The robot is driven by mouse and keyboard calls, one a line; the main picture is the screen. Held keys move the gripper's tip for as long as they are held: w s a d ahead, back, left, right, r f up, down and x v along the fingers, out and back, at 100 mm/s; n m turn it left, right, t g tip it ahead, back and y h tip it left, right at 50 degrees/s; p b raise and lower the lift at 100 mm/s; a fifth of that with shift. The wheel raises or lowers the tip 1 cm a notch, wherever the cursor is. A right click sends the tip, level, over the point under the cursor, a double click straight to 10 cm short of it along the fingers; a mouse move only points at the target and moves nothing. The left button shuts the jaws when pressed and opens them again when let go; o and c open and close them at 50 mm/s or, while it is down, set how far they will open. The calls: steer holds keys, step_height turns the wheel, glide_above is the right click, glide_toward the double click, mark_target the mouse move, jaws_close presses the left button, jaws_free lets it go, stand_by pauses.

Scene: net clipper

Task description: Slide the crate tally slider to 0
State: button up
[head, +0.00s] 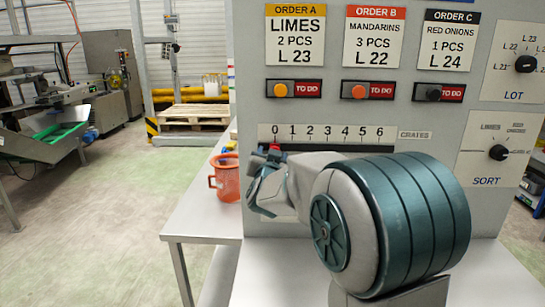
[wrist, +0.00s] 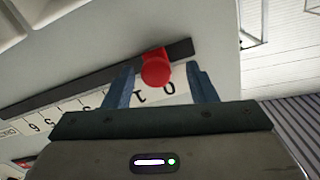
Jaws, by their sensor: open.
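The red crate tally slider knob (wrist: 155,68) sits between my open fingertips in the wrist view, with a gap on each side. It stands in a dark slot on the panel, by the 0 end of the scale, where the numbers appear upside down. In the head view the slider knob (head: 274,147) shows as a small red patch just under the 0 of the 0-to-6 scale (head: 326,132). My gripper (head: 260,178) is at the panel's left edge, open and empty. My arm hides the lower part of the slot.
Above the slider are order cards, several TO DO buttons (head: 359,92) and, at right, the LOT (head: 525,64) and SORT (head: 499,153) dials. An orange mug (head: 228,180) stands on the table (head: 200,222) left of the panel, close to my gripper. The floor further left is open.

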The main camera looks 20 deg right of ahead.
steer(key=shift+s, duration=0.1)
steer(key=b+v, duration=0.2)
steer(key=v, duration=1.1)
steer(key=shift+s+a, duration=0.2)
steer(key=shift+s, duration=0.05)
steer(key=s+a+f+n+g+y, duration=0.5)
steer(key=s+f+y, duration=0.15)
steer(key=f, duration=0.25)
steer(key=s+d+f+g, duration=0.2)
steer(key=s+f+g, duration=0.2)
steer(key=s, duration=0.4)
steer(key=s+d+f+n+g, duration=0.1)
steer(key=s+f+g, duration=0.3)
steer(key=s, duration=0.4)
steer(key=shift+s+d+f+g+h+p, duration=0.3)
steer(key=shift+d+f+g+h, duration=0.15)
steer(key=shift+d+g, duration=0.2)
